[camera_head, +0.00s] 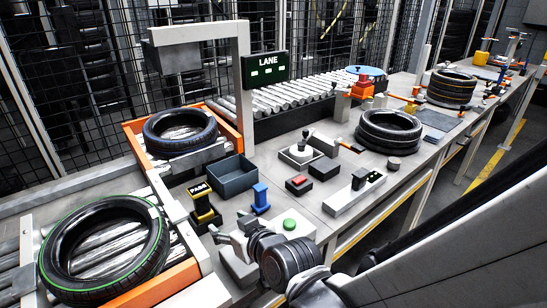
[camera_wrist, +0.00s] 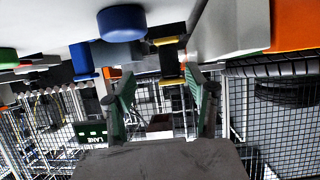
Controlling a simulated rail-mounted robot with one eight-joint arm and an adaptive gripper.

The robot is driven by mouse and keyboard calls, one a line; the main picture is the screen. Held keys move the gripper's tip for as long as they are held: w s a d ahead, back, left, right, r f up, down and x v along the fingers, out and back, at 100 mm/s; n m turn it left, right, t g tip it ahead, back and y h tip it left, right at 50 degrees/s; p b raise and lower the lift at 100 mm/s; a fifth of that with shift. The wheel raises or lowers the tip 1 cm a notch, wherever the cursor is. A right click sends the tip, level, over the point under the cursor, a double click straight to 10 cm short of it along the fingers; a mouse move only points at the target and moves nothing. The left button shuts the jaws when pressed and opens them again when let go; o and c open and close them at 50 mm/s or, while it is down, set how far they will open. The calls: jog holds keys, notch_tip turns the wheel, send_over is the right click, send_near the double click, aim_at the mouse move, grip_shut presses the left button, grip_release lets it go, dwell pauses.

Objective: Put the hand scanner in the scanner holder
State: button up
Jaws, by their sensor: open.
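My gripper (camera_head: 230,232) is open and empty, low over the near part of the bench, with its fingers pointing left. In the wrist view its two fingers (camera_wrist: 160,78) stand apart with nothing between them. A small blue upright device (camera_head: 260,198) stands on the bench just beyond my gripper; it may be the hand scanner, but I cannot be sure. A black and yellow stand (camera_head: 205,213) with a PASS sign is left of it and also shows in the wrist view (camera_wrist: 170,60). I cannot tell which fixture is the scanner holder.
A green button (camera_head: 290,224) on a pale box is right of my gripper. A dark open bin (camera_head: 233,177) stands behind the blue device. A green-striped tyre (camera_head: 62,268) lies on rollers at left. Two small dark boxes (camera_head: 300,185) and a long pale fixture (camera_head: 345,203) stand further right.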

jog(key=s+d+r+m+g+h, duration=0.1)
jog(key=d+r+m+h, duration=0.1)
jog(key=d, duration=0.5)
jog(key=s+d+r+m+h, duration=0.1)
jog(key=d+r+h, duration=0.1)
jog(key=d, duration=0.5)
jog(key=s+d+r+m+g+h, duration=0.2)
jog(key=s+d+m+h, duration=0.1)
jog(key=s+d, duration=0.7)
jog(key=d+m, duration=0.1)
jog(key=d, duration=0.2)
jog(key=shift+s+d+r+g+h, duration=0.25)
jog(key=shift+s+d+g+h, duration=0.05)
jog(key=shift+d+g, duration=0.1)
notch_tip(320, 180, up, 2)
jog(key=shift+p, duration=0.95)
